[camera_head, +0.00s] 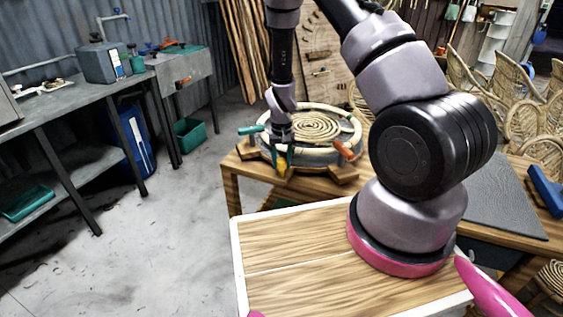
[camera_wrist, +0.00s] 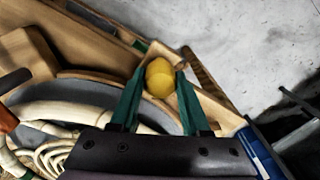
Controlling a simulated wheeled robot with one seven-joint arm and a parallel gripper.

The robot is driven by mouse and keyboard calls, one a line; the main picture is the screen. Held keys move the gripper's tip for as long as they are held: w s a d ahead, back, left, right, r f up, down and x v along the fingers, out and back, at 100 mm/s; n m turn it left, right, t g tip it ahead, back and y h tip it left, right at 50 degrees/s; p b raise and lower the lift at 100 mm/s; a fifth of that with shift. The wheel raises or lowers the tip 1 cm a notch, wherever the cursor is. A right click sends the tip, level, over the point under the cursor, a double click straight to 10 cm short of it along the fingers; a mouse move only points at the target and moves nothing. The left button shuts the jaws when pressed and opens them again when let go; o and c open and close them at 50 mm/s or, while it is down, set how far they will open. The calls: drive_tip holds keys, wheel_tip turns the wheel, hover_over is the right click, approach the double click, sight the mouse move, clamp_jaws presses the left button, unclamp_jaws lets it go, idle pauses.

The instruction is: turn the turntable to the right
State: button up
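The turntable (camera_head: 352,155) is a low round disc with a pale rattan coil on it, set on a wooden base on a bench. It has a green handle (camera_head: 250,129) at its left and an orange-red one (camera_head: 344,149) at its right. My gripper (camera_head: 281,160) points down at the turntable's near left rim. A yellow knob (camera_head: 282,168) lies between its green fingertips. In the wrist view the gripper (camera_wrist: 162,74) has a finger on each side of the yellow knob (camera_wrist: 159,78). Whether both fingers press on it is unclear.
A wooden-topped cabinet with a white edge (camera_head: 237,250) stands in front, below my arm. A grey workbench (camera_head: 60,105) stands at the left, and a green bin (camera_head: 190,134) sits on the floor. Rattan chairs (camera_head: 522,115) fill the right.

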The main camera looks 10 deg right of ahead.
clamp_jaws()
idle(1.1)
